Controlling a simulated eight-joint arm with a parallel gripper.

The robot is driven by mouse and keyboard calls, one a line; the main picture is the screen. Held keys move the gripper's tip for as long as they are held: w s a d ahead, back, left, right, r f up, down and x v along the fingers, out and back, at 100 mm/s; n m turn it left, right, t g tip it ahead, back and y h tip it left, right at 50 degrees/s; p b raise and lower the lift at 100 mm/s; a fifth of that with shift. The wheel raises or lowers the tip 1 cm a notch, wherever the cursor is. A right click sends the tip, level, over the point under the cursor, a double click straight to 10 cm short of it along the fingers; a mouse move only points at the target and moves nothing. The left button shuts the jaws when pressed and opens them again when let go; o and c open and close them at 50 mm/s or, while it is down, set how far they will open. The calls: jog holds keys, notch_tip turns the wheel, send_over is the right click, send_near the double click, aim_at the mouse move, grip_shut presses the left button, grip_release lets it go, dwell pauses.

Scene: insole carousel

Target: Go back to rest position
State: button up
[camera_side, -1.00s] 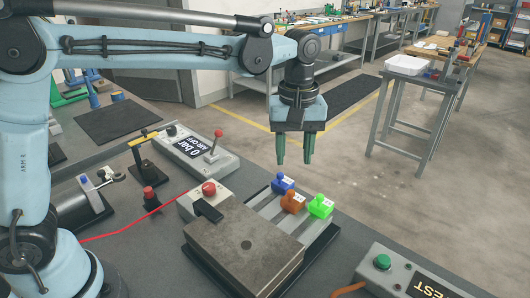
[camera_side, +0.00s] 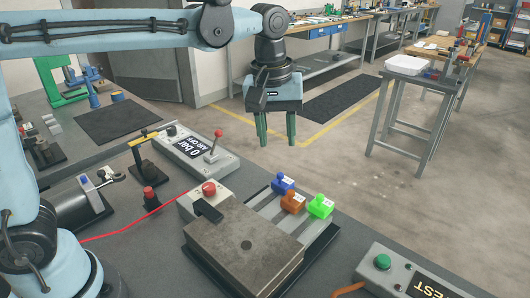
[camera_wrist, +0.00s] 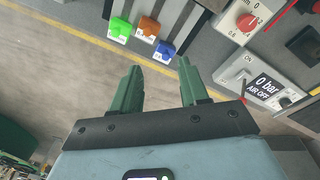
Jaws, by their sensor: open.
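My gripper (camera_side: 277,130) hangs in the air with its green fingers pointing down, apart and with nothing between them. It is above and behind the fixture, clear of everything on the bench. In the wrist view my gripper (camera_wrist: 157,85) also shows its two fingers spread and empty. A blue block (camera_side: 284,184), an orange block (camera_side: 293,202) and a green block (camera_side: 320,207) sit on the slotted rails at the right of the fixture. The wrist view shows the same green block (camera_wrist: 120,29), orange block (camera_wrist: 148,28) and blue block (camera_wrist: 164,50) beyond the fingertips.
A grey metal plate (camera_side: 245,247) covers the fixture's front. An air box (camera_side: 190,150) with a red-tipped lever stands behind it. Open floor lies beyond the bench.

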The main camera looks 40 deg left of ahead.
jog(key=s+a+f+m+t, duration=0.6)
jog(key=s+a+m, duration=0.1)
jog(key=s+a, duration=0.3)
jog(key=shift+s+f, duration=0.25)
jog(key=shift+s, duration=0.45)
notch_tip(320, 180, up, 5)
jog(key=n+g, duration=0.7)
jog(key=n, duration=0.2)
send_over(291, 191)
notch_tip(291, 191, down, 11)
jog(key=shift+f, duration=0.1)
